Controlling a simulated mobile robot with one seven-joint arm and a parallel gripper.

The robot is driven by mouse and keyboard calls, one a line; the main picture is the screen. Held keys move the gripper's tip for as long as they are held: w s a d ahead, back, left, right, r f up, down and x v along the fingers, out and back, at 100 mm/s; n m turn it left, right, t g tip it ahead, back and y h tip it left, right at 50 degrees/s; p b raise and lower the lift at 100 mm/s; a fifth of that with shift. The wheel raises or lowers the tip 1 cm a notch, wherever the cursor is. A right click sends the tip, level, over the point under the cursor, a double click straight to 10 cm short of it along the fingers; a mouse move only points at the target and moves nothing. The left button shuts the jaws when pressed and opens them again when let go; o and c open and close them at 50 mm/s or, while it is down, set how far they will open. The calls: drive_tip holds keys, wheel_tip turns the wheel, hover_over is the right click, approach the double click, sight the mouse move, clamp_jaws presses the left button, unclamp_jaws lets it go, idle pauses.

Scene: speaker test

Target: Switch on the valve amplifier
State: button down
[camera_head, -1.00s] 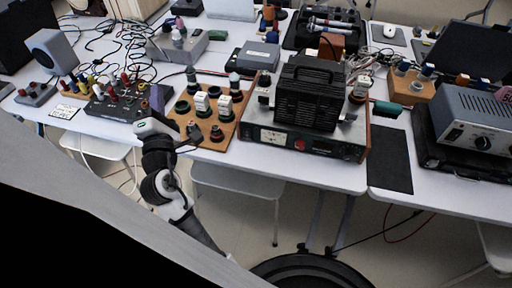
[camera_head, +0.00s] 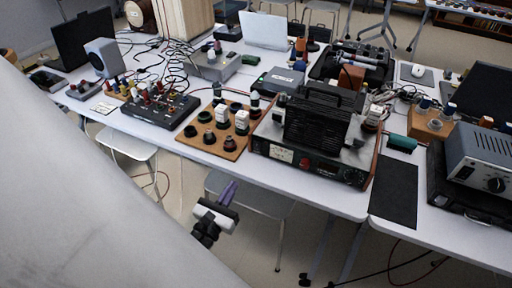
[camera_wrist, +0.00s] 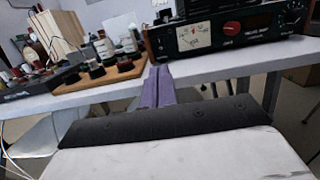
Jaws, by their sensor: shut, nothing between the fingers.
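The valve amplifier (camera_head: 312,128) stands on the white table, with a black cage on top. Its front panel carries a cream meter (camera_head: 281,153) and a red knob or switch (camera_head: 304,163). The wrist view shows the panel at upper right, with the meter (camera_wrist: 194,37) and red control (camera_wrist: 232,28). Whether it is on, I cannot tell. My gripper (camera_head: 232,186), with purple fingers, is shut and empty. It appears in front of the table edge, lower left of the amplifier and apart from it. In the wrist view my fingertips (camera_wrist: 160,70) point towards the table edge, left of the panel.
A wooden board (camera_head: 229,150) with several round parts and white blocks stands left of the amplifier. A black mixer-like box (camera_head: 160,108) with cables is further left. A black mat (camera_head: 393,190) and a grey metal unit (camera_head: 482,160) are at right. A white stool (camera_head: 252,197) stands below.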

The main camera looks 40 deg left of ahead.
sight(257, 144)
drive_tip(key=shift+w+a, duration=0.1)
drive_tip(key=shift+w, duration=0.05)
drive_tip(key=p+x, duration=0.3)
drive_tip(key=x, duration=0.9)
drive_tip(key=shift+w+a+r, duration=0.15)
drive_tip(key=shift+w+r, duration=0.05)
drive_tip(key=shift+w, duration=0.1)
drive_tip(key=shift+w+a, duration=0.1)
drive_tip(key=shift+w, duration=0.45)
drive_tip(key=shift+w+r+p, duration=0.35)
drive_tip(key=shift+r+p, duration=0.1)
drive_tip(key=shift+p, duration=0.2)
drive_tip(key=shift+s+f, duration=0.2)
drive_tip(key=shift+s, duration=0.15)
drive_tip(key=b+v, duration=0.3)
drive_tip(key=v, duration=1)
drive_tip(key=shift+s+f, duration=0.2)
drive_tip(key=shift+s, duration=0.1)
